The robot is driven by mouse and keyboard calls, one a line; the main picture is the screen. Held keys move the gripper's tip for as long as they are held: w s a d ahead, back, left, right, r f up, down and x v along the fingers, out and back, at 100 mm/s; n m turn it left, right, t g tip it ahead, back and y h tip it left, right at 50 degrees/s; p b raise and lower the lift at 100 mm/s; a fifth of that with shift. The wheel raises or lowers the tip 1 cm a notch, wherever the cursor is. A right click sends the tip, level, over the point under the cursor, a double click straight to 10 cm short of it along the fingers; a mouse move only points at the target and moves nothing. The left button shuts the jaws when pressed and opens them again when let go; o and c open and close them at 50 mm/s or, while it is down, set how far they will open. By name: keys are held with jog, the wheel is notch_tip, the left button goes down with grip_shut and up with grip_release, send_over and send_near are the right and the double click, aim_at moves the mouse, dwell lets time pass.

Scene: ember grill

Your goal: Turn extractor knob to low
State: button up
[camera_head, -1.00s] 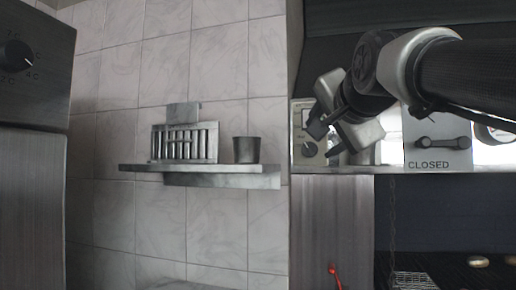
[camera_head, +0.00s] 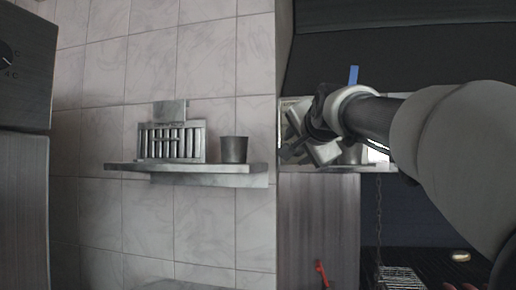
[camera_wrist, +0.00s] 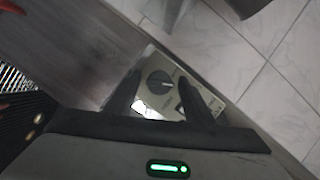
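The extractor knob (camera_wrist: 159,83) is a round dark dial with a light pointer line on a pale metal panel (camera_wrist: 160,103) in the wrist view. My gripper (camera_wrist: 153,92) is open, with one dark finger on each side of the knob in that view. I cannot tell whether the fingers touch it or are still above it. In the head view my gripper (camera_head: 294,135) is in front of the panel and hides the knob. The lettering around the knob is too small to read.
A wall shelf (camera_head: 205,168) with a metal rack (camera_head: 172,142) and a dark cup (camera_head: 233,149) is left of my gripper. A chain (camera_head: 378,210) hangs below the panel. A red-handled tool (camera_head: 322,273) is lower down. The tiled wall is otherwise clear.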

jog(key=c, duration=0.8)
jog(key=shift+c, duration=0.2)
jog(key=n+g+h+p, duration=0.1)
jog(key=n+h+p, duration=0.1)
jog(key=n, duration=0.2)
jog(key=n+g+h+p, duration=0.2)
jog(key=n, duration=0.2)
jog(key=shift+a+r+h, duration=0.15)
jog(key=shift+a+h, duration=0.05)
jog(key=shift+h, duration=0.2)
jog(key=shift+n, duration=0.3)
jog(key=o, duration=1.1)
